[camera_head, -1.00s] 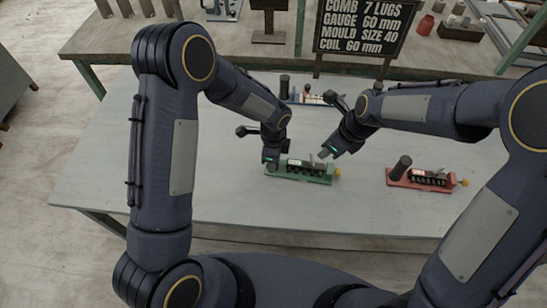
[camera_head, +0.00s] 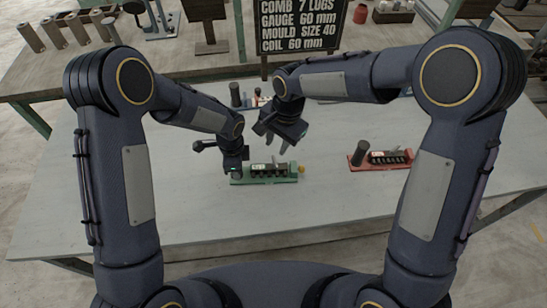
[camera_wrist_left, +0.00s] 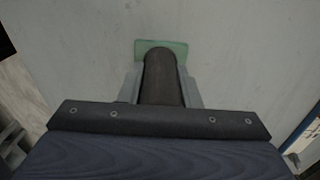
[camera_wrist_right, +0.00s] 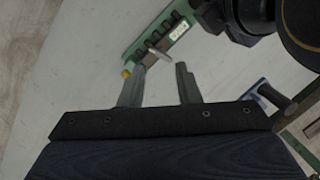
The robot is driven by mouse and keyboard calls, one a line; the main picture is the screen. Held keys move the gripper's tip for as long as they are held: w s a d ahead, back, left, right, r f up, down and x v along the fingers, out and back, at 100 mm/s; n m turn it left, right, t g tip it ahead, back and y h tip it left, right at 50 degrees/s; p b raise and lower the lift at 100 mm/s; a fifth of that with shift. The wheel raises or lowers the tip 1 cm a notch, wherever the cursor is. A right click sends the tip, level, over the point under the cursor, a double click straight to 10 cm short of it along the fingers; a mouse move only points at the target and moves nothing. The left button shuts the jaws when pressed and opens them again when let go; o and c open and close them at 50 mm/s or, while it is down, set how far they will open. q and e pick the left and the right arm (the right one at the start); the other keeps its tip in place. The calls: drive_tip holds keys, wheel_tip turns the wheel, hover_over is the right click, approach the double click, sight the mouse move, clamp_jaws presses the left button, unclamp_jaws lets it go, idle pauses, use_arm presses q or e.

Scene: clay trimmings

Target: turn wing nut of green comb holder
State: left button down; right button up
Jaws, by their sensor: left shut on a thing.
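The green comb holder (camera_head: 270,179) lies on the grey table, with a row of dark lugs and a yellow knob (camera_head: 302,169) at its right end. My left gripper (camera_head: 234,172) is at its left end, shut on the dark upright handle (camera_wrist_left: 161,78); the green base (camera_wrist_left: 178,47) shows behind it in the left wrist view. A slanted silver piece that looks like the wing nut (camera_wrist_right: 158,52) stands on the holder in the right wrist view. My right gripper (camera_wrist_right: 161,70) is open and empty, its fingertips apart from that piece. In the head view it hovers above and behind the holder.
A red comb holder (camera_head: 380,160) lies to the right, and a blue one (camera_head: 238,103) is partly hidden behind my arms. A black sign (camera_head: 299,26) stands at the back bench. The table front is clear.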

sight(275, 161)
drive_tip(key=f+n, duration=0.3)
drive_tip(key=w+f+n+h, duration=0.1)
drive_tip(key=f+n, duration=0.2)
drive_tip(key=n, duration=0.1)
drive_tip(key=f+n, duration=0.3)
drive_tip(key=f, duration=0.1)
drive_tip(key=shift+w+a+f+n+h, duration=0.1)
drive_tip(key=shift+w+a+n+h, duration=0.05)
drive_tip(key=shift+w+n+h, duration=0.25)
clamp_jaws()
